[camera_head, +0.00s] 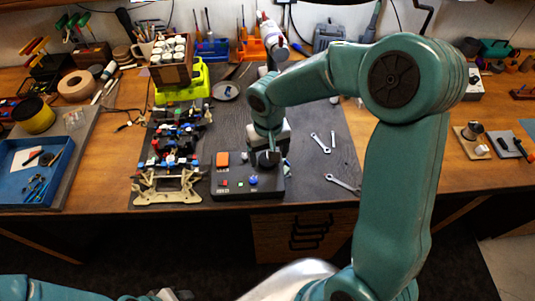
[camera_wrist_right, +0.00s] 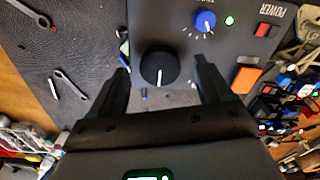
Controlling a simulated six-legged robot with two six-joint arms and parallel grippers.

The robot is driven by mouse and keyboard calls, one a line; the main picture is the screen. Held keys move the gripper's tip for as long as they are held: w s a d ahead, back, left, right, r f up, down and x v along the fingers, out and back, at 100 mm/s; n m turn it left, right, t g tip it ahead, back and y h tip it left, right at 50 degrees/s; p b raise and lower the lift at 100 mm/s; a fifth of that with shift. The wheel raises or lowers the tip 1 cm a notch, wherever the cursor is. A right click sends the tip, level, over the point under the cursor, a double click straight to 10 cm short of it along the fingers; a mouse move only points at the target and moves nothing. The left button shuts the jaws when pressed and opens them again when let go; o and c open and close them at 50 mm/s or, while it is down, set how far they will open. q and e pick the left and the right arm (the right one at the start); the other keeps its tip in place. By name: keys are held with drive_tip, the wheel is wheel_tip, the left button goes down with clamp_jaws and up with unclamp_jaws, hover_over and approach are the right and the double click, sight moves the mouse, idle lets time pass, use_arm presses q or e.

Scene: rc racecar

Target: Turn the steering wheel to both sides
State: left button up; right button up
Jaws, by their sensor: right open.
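The control box (camera_head: 225,187) lies on the dark mat and carries a round black steering knob (camera_wrist_right: 159,68) with a white mark. In the head view this knob (camera_head: 269,158) is partly covered by my right gripper (camera_head: 265,150). In the right wrist view my right gripper (camera_wrist_right: 162,68) is open, one finger on each side of the knob, with a visible gap to each finger. The open car chassis (camera_head: 170,187) lies left of the box. Only a small part of my left arm's end shows at the bottom edge; its fingers are hidden.
The box also has a blue knob (camera_wrist_right: 204,21), an orange button (camera_wrist_right: 247,80) and a red switch (camera_wrist_right: 264,29). Wrenches (camera_head: 320,143) lie right of the box. A blue tray (camera_head: 20,196) stands at the left. A lime-green stand (camera_head: 184,93) is behind the chassis.

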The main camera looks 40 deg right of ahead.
drive_tip(key=shift+d+f, duration=0.15)
drive_tip(key=shift+f, duration=0.7)
drive_tip(key=shift+w+f, duration=0.15)
drive_tip(key=shift+f, duration=0.05)
drive_tip(key=shift+c, duration=0.9)
drive_tip(key=c, duration=0.9)
drive_tip(key=shift+o, duration=0.2)
drive_tip(key=shift+n, duration=0.3)
drive_tip(key=n+b, duration=0.1)
drive_tip(key=n, duration=0.2)
drive_tip(key=shift+n+b, duration=0.3)
drive_tip(key=shift+n, duration=2.4)
